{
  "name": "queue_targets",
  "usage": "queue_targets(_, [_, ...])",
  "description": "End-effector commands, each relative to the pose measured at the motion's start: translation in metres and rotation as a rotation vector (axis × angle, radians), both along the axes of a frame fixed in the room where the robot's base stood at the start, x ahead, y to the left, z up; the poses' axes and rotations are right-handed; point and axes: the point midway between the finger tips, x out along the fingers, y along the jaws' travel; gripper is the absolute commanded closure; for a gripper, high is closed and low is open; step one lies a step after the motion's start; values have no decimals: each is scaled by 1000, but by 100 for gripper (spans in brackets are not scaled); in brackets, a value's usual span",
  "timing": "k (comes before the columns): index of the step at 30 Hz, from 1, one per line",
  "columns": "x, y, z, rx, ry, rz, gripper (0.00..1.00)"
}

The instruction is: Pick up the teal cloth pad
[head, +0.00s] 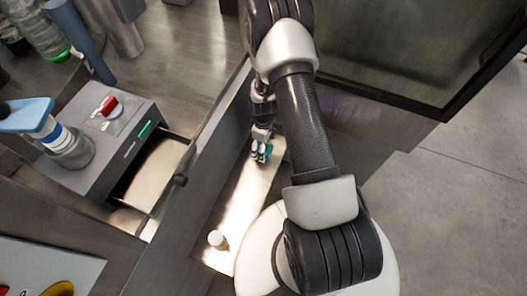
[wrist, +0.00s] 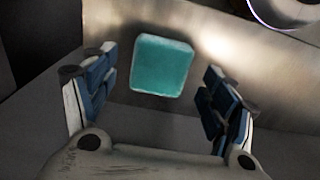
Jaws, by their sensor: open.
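The teal cloth pad (wrist: 161,65) is a small rounded square, seen in the wrist view ahead of and between my fingers. My gripper (wrist: 158,102) is open, with a blue-padded finger on each side and nothing between the tips that I can see touching. In the head view my gripper (head: 262,150) is down in the open drawer, and a small bit of the teal pad (head: 267,150) shows beside the fingers. My arm hides part of the drawer around it.
The long open drawer (head: 234,198) has raised side walls close to my gripper. A grey labeller machine (head: 105,140) with a red switch (head: 107,105) stands to the left.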

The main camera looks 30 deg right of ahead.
Motion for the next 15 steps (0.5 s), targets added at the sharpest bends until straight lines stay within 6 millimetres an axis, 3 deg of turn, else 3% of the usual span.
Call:
queue_targets(1, [0,1,-14,1,3,0,22])
queue_targets(4, [0,0,-24,0,0,0,22])
queue_targets(11, [1,0,-24,0,-1,0,22])
queue_targets(15, [1,0,-24,-1,-1,0,31])
